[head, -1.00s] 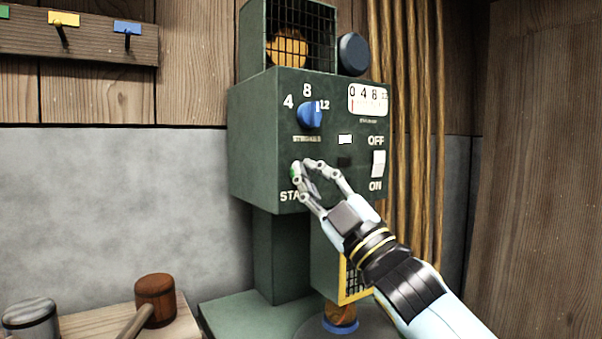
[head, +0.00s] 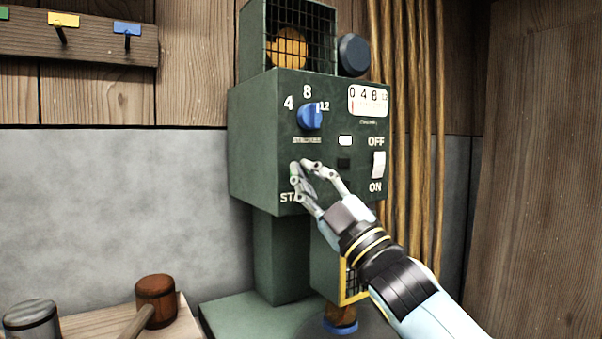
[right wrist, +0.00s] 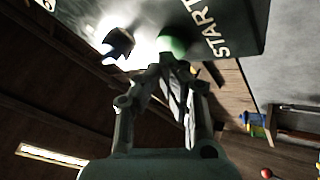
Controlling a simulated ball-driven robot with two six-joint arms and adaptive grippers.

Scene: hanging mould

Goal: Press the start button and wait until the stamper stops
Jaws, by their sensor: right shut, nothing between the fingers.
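The stamper is a dark green machine (head: 252,150) against the wall. Its green start button (right wrist: 172,42) shows in the right wrist view, beside the START lettering; in the head view my fingers cover it. My right gripper (head: 302,166) is shut and empty, its fingertips at the button; it also shows in the right wrist view (right wrist: 163,65). I cannot tell whether the button is pushed in. A blue stroke knob (head: 310,116) stands near 12. A counter (head: 368,100), a white lit lamp (head: 345,141) and a white OFF/ON switch (head: 378,164) are on the front. My left gripper is out of view.
A yellow-framed guard (head: 346,291) hangs below the panel, with a blue-ringed piece (head: 341,328) under it. A mallet (head: 156,290) and a grey-headed one (head: 31,318) lie on a bench at lower left. Wooden strips (head: 400,60) hang behind the machine.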

